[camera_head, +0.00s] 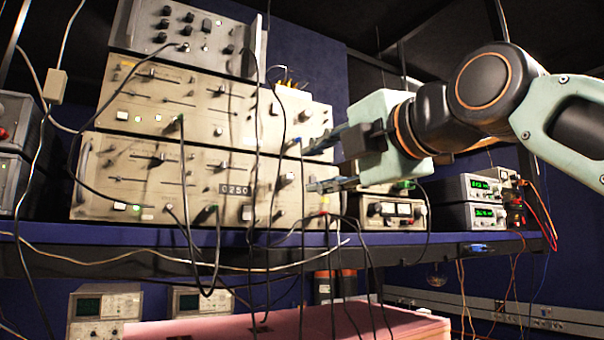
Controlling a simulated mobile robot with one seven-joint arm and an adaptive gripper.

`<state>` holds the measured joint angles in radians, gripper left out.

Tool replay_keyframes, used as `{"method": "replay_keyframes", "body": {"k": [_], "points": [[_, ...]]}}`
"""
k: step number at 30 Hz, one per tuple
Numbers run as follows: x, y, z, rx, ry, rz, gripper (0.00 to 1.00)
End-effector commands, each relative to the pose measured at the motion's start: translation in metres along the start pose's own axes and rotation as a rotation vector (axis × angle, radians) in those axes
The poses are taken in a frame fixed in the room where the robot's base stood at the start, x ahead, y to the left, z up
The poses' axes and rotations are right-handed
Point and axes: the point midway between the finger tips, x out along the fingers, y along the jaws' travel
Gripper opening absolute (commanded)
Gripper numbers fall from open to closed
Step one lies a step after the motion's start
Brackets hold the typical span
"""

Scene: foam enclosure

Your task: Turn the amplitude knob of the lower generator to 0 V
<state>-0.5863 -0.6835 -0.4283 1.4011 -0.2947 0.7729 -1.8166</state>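The lower generator (120,190) is a beige rack unit on the blue shelf, with sliders, lit white buttons and a counter reading 0250. Dark knobs (286,179) show near the right end of its front; I cannot read which is the amplitude knob or its setting. My gripper (313,170) reaches in from the right, its two fingers spread one above the other. The fingertips are close to the generator's right end, just right of these knobs. Nothing visible is held between them. The fingers hide part of the panel's right edge.
A similar upper generator (150,98) sits on top, with a grey knobbed unit (190,30) above. Black cables hang across the panels and below the shelf edge (120,236). A small meter unit (385,209) and green-display supplies (480,187) stand to the right.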

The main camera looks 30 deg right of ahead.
Motion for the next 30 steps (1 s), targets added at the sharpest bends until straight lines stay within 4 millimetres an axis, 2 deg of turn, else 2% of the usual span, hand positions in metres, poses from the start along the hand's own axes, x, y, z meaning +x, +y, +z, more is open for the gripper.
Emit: {"method": "replay_keyframes", "body": {"k": [3, 9, 26, 30], "points": [[-0.022, 0.000, 0.001, 0.000, -0.001, 0.001, 0.32], [-0.039, 0.000, 0.000, -0.001, 0.000, 0.000, 0.32], [-0.041, 0.000, -0.001, -0.001, 0.000, -0.001, 0.32], [-0.034, -0.010, -0.013, 0.048, 0.012, -0.035, 0.32]]}}
